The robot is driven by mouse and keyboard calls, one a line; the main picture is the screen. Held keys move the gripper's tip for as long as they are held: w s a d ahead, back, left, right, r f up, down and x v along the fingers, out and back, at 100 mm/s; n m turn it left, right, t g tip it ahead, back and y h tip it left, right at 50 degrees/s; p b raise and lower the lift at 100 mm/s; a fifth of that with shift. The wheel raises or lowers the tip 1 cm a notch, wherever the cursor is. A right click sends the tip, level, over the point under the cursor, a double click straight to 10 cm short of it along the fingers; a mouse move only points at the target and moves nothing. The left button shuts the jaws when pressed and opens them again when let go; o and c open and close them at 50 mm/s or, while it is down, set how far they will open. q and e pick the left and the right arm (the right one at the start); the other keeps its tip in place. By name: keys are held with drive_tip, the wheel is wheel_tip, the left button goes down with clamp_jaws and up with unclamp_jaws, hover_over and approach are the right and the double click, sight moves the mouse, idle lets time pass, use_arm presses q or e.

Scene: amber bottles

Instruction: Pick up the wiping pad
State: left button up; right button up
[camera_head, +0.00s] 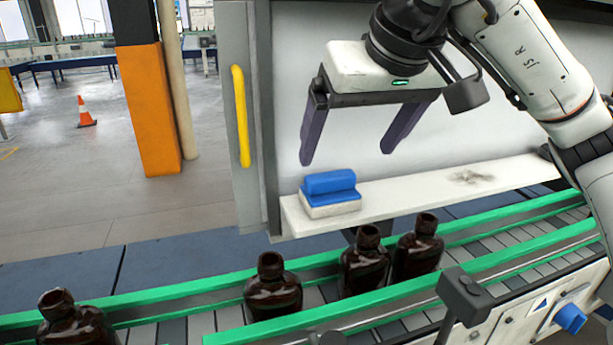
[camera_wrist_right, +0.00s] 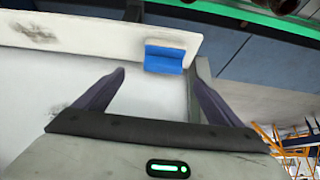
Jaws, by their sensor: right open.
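The wiping pad (camera_head: 330,190) has a blue handle and a white base. It sits near the left end of a white shelf (camera_head: 420,197). My right gripper (camera_head: 346,156) is open and empty, above the pad and apart from it. In the right wrist view the pad (camera_wrist_right: 164,59) shows its blue part beyond the space between the two open fingers (camera_wrist_right: 158,75). My left gripper is not in view.
Several amber bottles (camera_head: 272,289) stand on a conveyor with green rails (camera_head: 170,295) below the shelf. A grey post with a yellow handle (camera_head: 241,115) stands left of the shelf. A dark smudge (camera_head: 472,178) marks the shelf's right part.

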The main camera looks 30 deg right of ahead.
sight(331, 174)
drive_tip(key=x, duration=0.1)
drive_tip(key=b+x, duration=0.1)
drive_tip(key=x, duration=0.1)
drive_tip(key=shift+s+f, duration=0.2)
drive_tip(key=shift+f, duration=0.2)
drive_tip(key=shift+w+f, duration=0.2)
drive_tip(key=x, duration=0.3)
drive_tip(key=w+x, duration=0.1)
drive_tip(key=shift+w+a+b, duration=0.15)
drive_tip(key=shift+w+b, duration=0.05)
drive_tip(key=shift+b, duration=0.1)
drive_tip(key=shift+w+f, duration=0.2)
drive_tip(key=shift+f, duration=0.15)
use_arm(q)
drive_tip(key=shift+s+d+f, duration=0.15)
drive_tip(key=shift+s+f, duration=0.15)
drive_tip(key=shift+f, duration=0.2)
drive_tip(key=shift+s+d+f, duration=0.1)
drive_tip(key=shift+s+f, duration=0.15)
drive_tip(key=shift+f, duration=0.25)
use_arm(e)
drive_tip(key=c, duration=1.1)
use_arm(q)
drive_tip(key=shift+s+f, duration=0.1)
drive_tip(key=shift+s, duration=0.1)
